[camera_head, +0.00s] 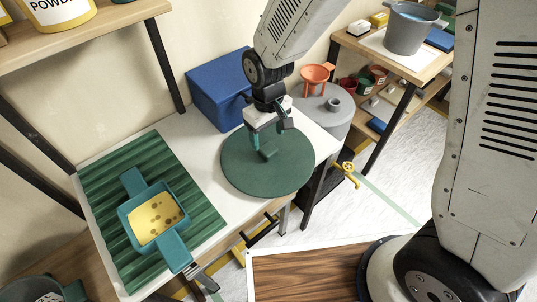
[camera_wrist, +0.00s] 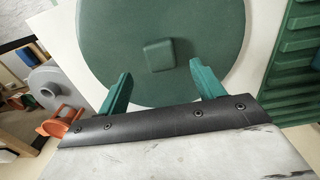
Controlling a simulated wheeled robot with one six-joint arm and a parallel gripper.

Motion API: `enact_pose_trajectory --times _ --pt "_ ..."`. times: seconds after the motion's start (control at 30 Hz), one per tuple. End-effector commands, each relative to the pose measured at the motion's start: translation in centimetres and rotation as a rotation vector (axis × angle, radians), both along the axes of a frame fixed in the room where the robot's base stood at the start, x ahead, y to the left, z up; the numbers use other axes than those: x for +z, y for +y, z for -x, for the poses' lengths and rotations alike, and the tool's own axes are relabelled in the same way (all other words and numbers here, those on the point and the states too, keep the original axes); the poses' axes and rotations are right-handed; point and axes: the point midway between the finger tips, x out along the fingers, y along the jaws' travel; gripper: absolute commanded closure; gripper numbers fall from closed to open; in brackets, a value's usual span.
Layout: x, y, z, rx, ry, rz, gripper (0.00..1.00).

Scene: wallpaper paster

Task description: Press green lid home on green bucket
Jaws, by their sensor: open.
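The green lid (camera_head: 290,172) is a dark green disc with a small square knob (camera_head: 267,151) at its centre. It lies on the white table in the head view, and the wrist view shows the lid (camera_wrist: 110,45) and its knob (camera_wrist: 158,55) from above. No bucket wall shows under the lid, so I cannot tell whether a green bucket is beneath it. My gripper (camera_head: 262,140) is over the lid near the knob. In the wrist view my gripper (camera_wrist: 161,80) has its two green fingers spread, one toward each side of the knob, with nothing between them.
A ridged green mat (camera_head: 100,180) with a teal two-handled tray (camera_head: 133,222) lies left of the lid. A blue box (camera_head: 212,92) stands behind it. White table shows between mat and lid.

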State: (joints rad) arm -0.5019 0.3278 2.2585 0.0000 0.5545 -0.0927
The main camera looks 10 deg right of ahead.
Motion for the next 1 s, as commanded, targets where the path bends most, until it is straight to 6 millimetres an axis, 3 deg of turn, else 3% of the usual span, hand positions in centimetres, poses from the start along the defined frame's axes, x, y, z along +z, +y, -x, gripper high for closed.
enact_pose_trajectory --times 0.3,0.57,0.77,1.0 --pt "-4.3 0.0 0.2 -0.001 0.002 0.002 0.33" --pt "-4.6 0.0 0.2 -0.001 0.0 0.0 0.33" --pt "-4.5 0.0 0.2 -0.001 0.001 0.001 0.84" --pt "-4.5 0.0 0.2 0.0 0.0 0.0 0.84"
